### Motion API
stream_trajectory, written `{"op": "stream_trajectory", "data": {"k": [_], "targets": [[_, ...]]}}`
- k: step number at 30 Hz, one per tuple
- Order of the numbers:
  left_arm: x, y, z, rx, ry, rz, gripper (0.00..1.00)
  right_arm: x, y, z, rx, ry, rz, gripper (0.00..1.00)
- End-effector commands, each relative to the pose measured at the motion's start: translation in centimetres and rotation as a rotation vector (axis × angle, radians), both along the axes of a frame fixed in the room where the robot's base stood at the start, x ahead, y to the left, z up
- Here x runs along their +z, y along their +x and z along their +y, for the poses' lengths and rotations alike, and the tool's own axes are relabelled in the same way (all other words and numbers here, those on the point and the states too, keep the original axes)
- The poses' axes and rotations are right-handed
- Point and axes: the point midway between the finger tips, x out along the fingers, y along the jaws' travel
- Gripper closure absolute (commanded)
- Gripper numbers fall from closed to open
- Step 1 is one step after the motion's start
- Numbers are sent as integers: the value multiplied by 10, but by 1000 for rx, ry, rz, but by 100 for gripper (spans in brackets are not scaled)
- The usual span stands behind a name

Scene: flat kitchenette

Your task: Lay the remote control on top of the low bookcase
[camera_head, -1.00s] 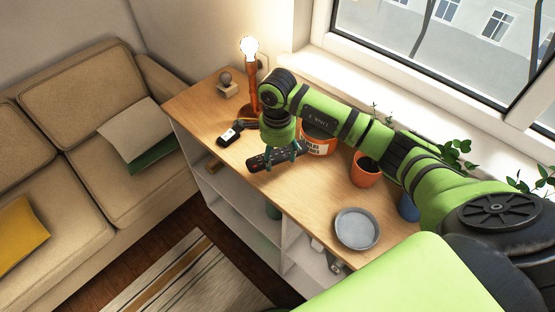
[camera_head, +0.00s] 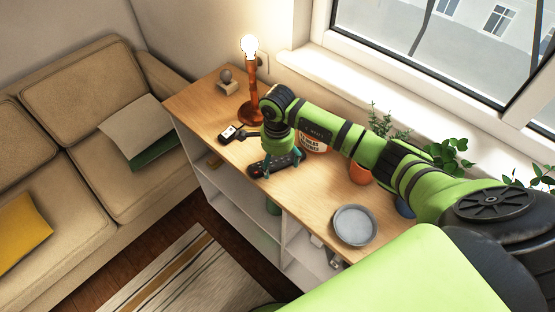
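The remote control (camera_head: 258,168) is dark and elongated, with a small red spot near its left end. It lies roughly flat at or very near the wooden top of the low bookcase (camera_head: 310,208); a small gap below it cannot be ruled out. My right gripper (camera_head: 281,166) points down over it, its teal fingers on either side of the remote and apparently shut on it. The fingers and wrist hide part of the remote. My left gripper is not in view.
A lit lamp (camera_head: 255,85), a small dark-and-white object (camera_head: 229,133) and a knob-like ornament (camera_head: 227,84) stand left of the remote. A labelled pot (camera_head: 317,146), an orange pot (camera_head: 360,173) and a grey plate (camera_head: 354,225) are to the right. Bare wood lies in front.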

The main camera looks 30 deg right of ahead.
Motion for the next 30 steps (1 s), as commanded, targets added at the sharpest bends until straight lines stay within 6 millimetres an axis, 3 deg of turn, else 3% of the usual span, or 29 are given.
{"op": "stream_trajectory", "data": {"k": [8,9,24,30], "targets": [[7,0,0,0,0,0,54,6,0,0,0,0,1,13],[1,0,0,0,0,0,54,8,1,0,1,0,-3,13],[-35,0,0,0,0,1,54,105,2,0,0,-1,-5,13],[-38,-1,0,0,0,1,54,122,0,0,1,-1,0,13]]}}
